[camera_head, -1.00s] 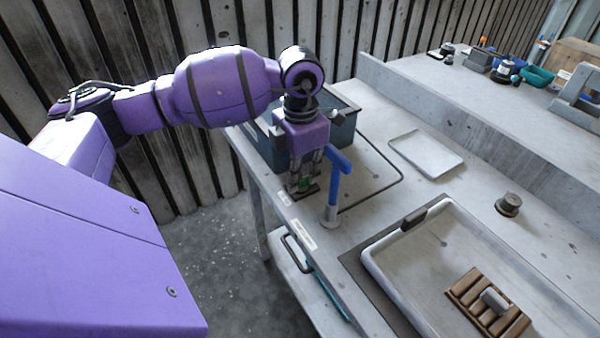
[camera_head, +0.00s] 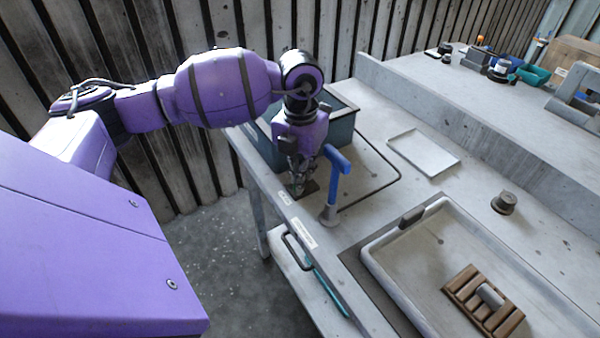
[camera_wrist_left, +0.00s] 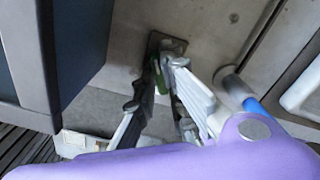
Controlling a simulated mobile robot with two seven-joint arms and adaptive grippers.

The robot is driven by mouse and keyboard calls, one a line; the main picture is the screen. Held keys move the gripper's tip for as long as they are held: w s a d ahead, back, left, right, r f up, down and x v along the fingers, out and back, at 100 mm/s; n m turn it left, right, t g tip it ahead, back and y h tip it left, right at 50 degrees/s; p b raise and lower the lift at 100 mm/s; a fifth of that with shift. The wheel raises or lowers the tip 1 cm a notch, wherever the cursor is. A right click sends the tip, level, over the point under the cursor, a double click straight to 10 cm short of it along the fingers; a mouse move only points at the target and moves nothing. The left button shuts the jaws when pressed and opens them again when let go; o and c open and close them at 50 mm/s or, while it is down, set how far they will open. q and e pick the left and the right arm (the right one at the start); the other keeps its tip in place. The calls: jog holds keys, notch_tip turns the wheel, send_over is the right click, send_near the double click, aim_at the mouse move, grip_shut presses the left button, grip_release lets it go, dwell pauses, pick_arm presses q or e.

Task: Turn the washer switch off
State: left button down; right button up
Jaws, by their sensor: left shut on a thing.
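The washer switch shows as a small dark plate (camera_head: 309,187) on the bench near its front edge, with a green part (camera_wrist_left: 160,76) standing at it in the left wrist view. The dark plate also shows there (camera_wrist_left: 167,42). My left gripper (camera_head: 297,187) points down at the switch, its fingertips closed around the green part. In the left wrist view the fingers (camera_wrist_left: 161,74) come together at the green part and partly hide it. I cannot tell the switch's exact position. My right gripper is not in view.
A blue-handled post (camera_head: 336,180) stands close right of the gripper. A dark teal bin (camera_head: 345,132) is behind it. A white tray (camera_head: 423,153), a knob (camera_head: 504,203) and a sink-like basin (camera_head: 383,270) with a wooden rack (camera_head: 497,316) lie to the right.

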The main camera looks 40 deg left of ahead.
pick_arm(q)
jog(key=c, duration=1.8)
grip_release()
notch_tip(320, 180, up, 12)
jog(key=shift+f, duration=0.1)
